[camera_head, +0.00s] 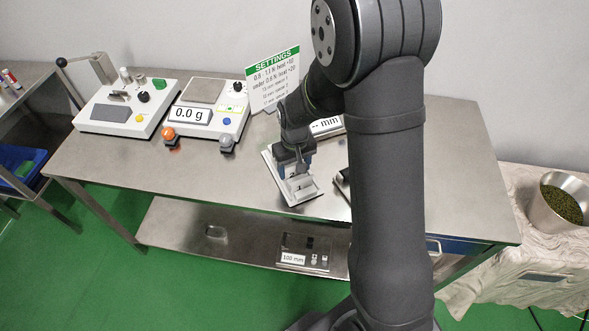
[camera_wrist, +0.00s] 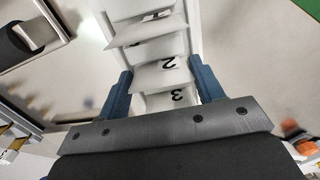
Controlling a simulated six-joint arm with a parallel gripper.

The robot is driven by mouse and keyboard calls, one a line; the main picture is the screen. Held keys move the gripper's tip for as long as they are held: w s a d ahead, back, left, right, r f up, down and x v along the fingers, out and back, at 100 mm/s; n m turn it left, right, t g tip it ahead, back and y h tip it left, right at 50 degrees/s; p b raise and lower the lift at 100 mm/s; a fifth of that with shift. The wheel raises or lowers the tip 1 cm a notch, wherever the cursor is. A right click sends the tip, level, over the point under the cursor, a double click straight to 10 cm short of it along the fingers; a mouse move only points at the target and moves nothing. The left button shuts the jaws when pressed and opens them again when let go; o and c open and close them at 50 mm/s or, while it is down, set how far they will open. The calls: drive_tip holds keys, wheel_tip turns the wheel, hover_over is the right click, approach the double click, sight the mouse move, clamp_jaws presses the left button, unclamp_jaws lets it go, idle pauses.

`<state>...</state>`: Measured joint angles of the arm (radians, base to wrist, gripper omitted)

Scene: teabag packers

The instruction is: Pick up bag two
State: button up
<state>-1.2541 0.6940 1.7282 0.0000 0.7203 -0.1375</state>
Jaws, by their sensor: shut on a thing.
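Bag two (camera_wrist: 150,78) is a flat white packet marked "2" in the wrist view. It sits in a row of white packets in a white rack (camera_wrist: 190,12). Bag three (camera_wrist: 160,103), marked "3", is nearer my gripper, and other packets lie farther up the row. My gripper (camera_wrist: 161,66) has its two blue fingers at either side of bag two, shut on it. In the head view my gripper (camera_head: 296,168) is down at the white rack (camera_head: 303,200) on the table. The bags are too small to tell apart there.
A scale reading 0.0 g (camera_head: 205,90) and a white control box (camera_head: 122,110) stand to the left on the metal table (camera_head: 130,172). A green-topped settings sign (camera_head: 273,75) stands behind my gripper. My arm hides much of the table's right part.

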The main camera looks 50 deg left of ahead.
drive_tip(key=shift+r, duration=0.1)
drive_tip(key=shift+r, duration=0.5)
drive_tip(key=r, duration=0.3)
drive_tip(key=shift+w+d+r, duration=0.35)
drive_tip(key=shift+w+d, duration=0.05)
drive_tip(key=w+d+r, duration=0.6)
drive_tip(key=d, duration=0.1)
drive_tip(key=w+a+r, duration=0.1)
drive_tip(key=w+a, duration=0.6)
drive_tip(key=a, duration=0.6)
drive_tip(key=w+a, duration=0.7)
drive_tip(key=a, duration=0.5)
drive_tip(key=shift+m, duration=0.4)
drive_tip(key=f, duration=0.9)
drive_tip(key=shift+a+f, duration=0.2)
